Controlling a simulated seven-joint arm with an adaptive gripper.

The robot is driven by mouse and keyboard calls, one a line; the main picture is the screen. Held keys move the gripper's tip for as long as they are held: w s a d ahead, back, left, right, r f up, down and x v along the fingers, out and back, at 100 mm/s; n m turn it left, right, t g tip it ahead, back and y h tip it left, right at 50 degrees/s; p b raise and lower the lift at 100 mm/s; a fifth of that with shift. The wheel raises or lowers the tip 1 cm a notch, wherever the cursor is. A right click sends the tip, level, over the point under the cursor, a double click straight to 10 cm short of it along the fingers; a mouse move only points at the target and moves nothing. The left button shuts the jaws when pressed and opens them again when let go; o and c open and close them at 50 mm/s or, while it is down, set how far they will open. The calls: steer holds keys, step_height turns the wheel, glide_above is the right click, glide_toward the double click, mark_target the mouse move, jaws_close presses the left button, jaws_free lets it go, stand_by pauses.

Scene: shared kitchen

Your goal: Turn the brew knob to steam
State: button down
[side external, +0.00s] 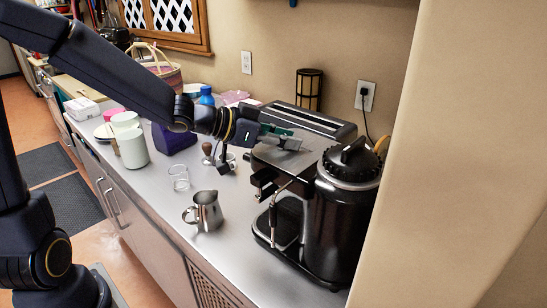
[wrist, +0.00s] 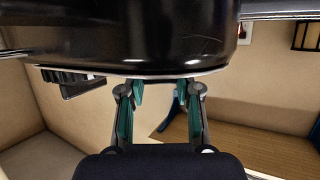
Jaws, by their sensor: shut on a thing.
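The black coffee machine (side external: 337,222) stands at the right end of the counter, with a tall round body, a ridged cap and a thin steam pipe at its front. Its shiny dark body (wrist: 120,35) fills the top of the wrist view. My gripper (side external: 290,143) is at the upper left of the machine, its fingers pointing right. In the wrist view my gripper (wrist: 163,92) has its two teal-padded fingers apart, their tips behind the machine's pale lower rim. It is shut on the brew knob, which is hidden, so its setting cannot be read.
A steel pitcher (side external: 208,212) and a clear glass (side external: 179,180) stand left of the machine. A black toaster (side external: 312,121) is behind my gripper. A white canister (side external: 132,150) stands farther left. The counter's front strip is clear.

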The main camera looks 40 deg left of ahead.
steer(key=c, duration=0.8)
jaws_free()
steer(key=v, duration=1.2)
steer(key=shift+a, duration=0.1)
